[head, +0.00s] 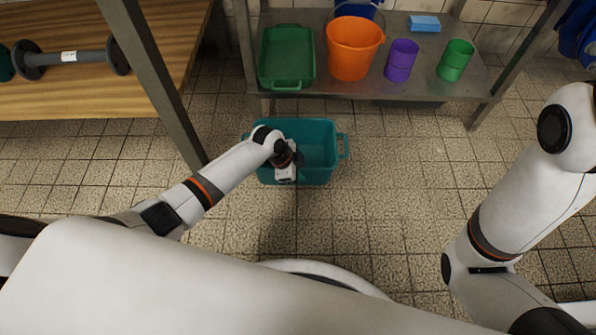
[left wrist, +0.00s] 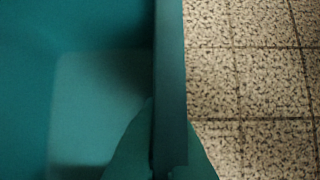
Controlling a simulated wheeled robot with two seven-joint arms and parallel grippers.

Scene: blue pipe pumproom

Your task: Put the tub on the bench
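The teal tub (head: 319,125) is an open rectangular box with end handles, low at floor level in the middle of the head view. My left gripper (head: 285,174) points down at its near wall. In the left wrist view, the tub's rim (left wrist: 170,70) runs between the two fingers (left wrist: 168,150), which lie close against it on both sides. The tub's inside looks empty where it shows. A wooden bench (head: 70,98) stands at the upper left. My right arm shows at the right, but its gripper is out of view.
A metal table (head: 400,92) behind the tub holds a green tray (head: 287,57), an orange bucket (head: 352,50), a purple cup (head: 401,61), a green cup (head: 455,60) and a blue sponge (head: 424,23). A grey flanged pipe (head: 75,58) lies on the bench. Tiled floor right of the tub is clear.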

